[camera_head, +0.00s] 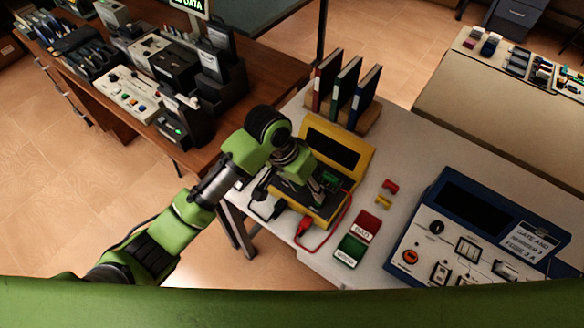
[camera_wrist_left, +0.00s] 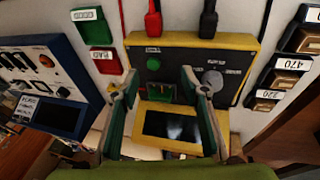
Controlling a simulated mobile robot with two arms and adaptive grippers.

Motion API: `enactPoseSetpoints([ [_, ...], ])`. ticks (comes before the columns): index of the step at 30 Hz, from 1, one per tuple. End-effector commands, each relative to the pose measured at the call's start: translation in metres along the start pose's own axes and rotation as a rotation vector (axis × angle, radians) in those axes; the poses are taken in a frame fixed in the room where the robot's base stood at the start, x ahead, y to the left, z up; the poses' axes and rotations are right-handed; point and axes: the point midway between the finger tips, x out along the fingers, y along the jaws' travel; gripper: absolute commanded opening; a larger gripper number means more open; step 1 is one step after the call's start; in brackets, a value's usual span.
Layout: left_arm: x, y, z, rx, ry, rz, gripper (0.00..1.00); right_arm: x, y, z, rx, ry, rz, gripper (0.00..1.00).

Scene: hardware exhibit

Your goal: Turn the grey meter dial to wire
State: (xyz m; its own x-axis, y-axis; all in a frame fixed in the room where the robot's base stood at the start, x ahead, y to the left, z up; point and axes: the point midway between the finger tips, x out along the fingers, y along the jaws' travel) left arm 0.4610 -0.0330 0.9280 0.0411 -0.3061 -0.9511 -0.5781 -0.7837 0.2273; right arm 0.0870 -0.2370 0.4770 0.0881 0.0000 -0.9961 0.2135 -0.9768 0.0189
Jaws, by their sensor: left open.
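The yellow meter (camera_head: 356,181) lies on the pale table, with a dark screen at its far side. It also shows in the left wrist view (camera_wrist_left: 225,42), where the screen (camera_wrist_left: 172,126) is nearest. The grey dial (camera_wrist_left: 212,79) is on its black panel, just right of my right-hand finger in the wrist view. My left gripper (camera_head: 312,187) is over the panel, and its fingers are spread apart in the wrist view (camera_wrist_left: 160,76). The dial is hidden in the head view. My right gripper is not in view.
Red BAD (camera_head: 368,220) and green (camera_head: 349,253) boxes stand beside the meter. A blue instrument (camera_head: 480,225) is at the right; binders (camera_head: 345,85) stand behind. Red and black leads (camera_wrist_left: 208,20) plug into the meter. Labelled compartments (camera_wrist_left: 283,80) are at the wrist view's right.

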Motion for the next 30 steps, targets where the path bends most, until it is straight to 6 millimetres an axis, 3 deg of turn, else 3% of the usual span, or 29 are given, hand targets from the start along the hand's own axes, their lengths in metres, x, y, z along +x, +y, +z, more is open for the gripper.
enactPoseSetpoints([
  [1,-0.013,-0.005,-0.016,0.024,-0.024,-0.027,0.41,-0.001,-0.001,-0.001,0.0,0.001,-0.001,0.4],
  [6,-0.049,-0.023,-0.045,0.049,-0.129,-0.117,0.41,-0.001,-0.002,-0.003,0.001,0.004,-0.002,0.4],
  [12,-0.087,-0.045,-0.064,0.027,-0.199,-0.207,0.41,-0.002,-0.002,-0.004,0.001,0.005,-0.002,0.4],
  [15,-0.095,-0.05,-0.067,0.019,-0.213,-0.225,0.41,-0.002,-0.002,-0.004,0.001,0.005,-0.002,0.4],
  [20,-0.089,-0.053,-0.065,0.015,-0.22,-0.229,0.41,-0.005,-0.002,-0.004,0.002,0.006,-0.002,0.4],
  [30,-0.026,-0.068,-0.051,0.014,-0.22,-0.229,0.41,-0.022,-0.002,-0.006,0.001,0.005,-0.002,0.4],
])
